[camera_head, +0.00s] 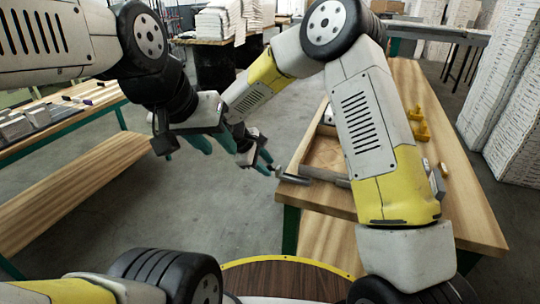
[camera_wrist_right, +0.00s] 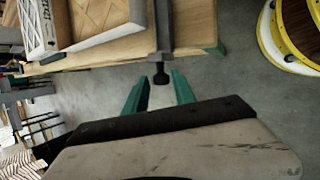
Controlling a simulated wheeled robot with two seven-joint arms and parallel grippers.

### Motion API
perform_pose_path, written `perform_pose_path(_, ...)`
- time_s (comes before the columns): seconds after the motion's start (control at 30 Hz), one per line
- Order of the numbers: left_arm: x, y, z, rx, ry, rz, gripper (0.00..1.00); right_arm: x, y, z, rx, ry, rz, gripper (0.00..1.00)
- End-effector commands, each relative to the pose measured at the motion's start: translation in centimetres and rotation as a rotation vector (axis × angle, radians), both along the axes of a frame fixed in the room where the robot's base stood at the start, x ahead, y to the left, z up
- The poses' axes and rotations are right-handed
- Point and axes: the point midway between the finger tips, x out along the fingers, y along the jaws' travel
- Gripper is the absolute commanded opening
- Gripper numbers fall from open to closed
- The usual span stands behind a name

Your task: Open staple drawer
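In the head view a grey metal bar-shaped tool (camera_head: 318,174) lies at the near left edge of the right-hand wooden table, its left end reaching over the edge. In the right wrist view its grey bar (camera_wrist_right: 163,30) ends in a dark knob (camera_wrist_right: 160,78). My right gripper (camera_head: 262,162) is beside that end. Its green fingers (camera_wrist_right: 159,90) are open, one on each side of the knob, with gaps showing. Whether this tool holds the staple drawer is not clear. My left gripper (camera_head: 195,143) is further left in the air, fingers apart and empty.
The wooden table (camera_head: 465,195) carries a boxed filter (camera_wrist_right: 90,20), partly hidden by my right arm in the head view, and yellow parts (camera_head: 418,125). Stacked white filters (camera_head: 510,90) stand at right. Another bench (camera_head: 75,185) is at left. Clear floor (camera_head: 215,215) lies between.

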Motion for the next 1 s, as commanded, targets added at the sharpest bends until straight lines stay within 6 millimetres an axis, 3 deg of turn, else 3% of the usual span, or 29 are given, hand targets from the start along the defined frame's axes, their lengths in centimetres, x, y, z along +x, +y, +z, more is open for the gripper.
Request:
perform_pose_path(0.27, 0.0, 0.0, 0.0, 0.000, 0.000, 0.000, 0.36, -0.2, 0.2, 0.3, 0.001, 0.001, 0.001, 0.32)
perform_pose_path(0.7, 0.0, 0.0, 0.0, 0.000, 0.000, 0.000, 0.36, -2.6, 3.0, 5.7, -0.001, 0.000, 0.001, 0.32)
perform_pose_path(1.0, 0.0, 0.0, 0.0, 0.000, 0.000, 0.000, 0.36, -2.9, 3.4, 6.4, 0.000, 0.001, 0.000, 0.32)
